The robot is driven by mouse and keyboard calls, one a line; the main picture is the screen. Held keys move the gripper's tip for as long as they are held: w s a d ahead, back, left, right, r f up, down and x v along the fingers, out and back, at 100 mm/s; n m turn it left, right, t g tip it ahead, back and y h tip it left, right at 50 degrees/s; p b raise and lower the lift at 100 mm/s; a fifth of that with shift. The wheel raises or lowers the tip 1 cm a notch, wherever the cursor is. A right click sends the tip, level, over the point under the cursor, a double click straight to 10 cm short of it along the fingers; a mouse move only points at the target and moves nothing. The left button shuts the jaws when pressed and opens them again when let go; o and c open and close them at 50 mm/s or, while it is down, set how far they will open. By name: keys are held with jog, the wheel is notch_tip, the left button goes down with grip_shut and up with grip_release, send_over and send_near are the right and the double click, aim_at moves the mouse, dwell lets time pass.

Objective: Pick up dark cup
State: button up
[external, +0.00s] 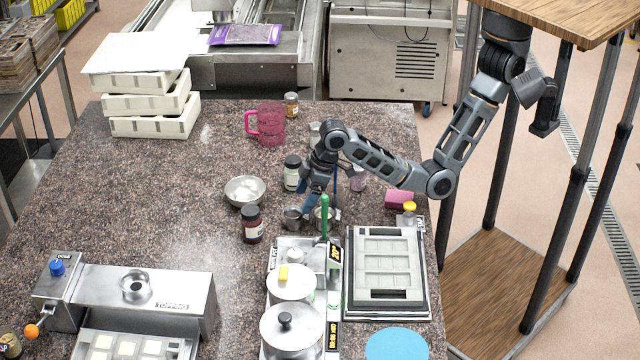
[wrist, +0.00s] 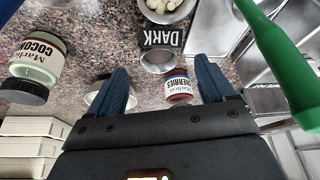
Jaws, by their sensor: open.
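The dark cup (wrist: 157,61) is a small metal cup with a black DARK label (wrist: 162,37) beside it in the wrist view. In the external view the cup (external: 292,218) stands upright on the speckled counter, just left of my gripper (external: 309,203). My gripper (wrist: 160,68) points down with its two blue fingers apart and nothing between them. In the wrist view the cup shows between the fingertips but farther away. I cannot tell the exact height of the fingers above it.
A second cup (wrist: 163,8) with pale pieces stands close by. A green handle (external: 324,218) rises near my gripper. Around it are a cherries jar (wrist: 179,86), a coconut jar (wrist: 36,66), a metal bowl (external: 245,191) and pots (external: 290,330). The counter's left middle is clear.

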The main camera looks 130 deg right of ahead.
aim_at(295, 214)
jog(key=p+x, duration=0.1)
jog(key=x, duration=0.6)
jog(key=shift+d+f, duration=0.15)
jog(key=shift+d, duration=0.1)
jog(key=c, duration=1)
jog(key=shift+w, duration=0.1)
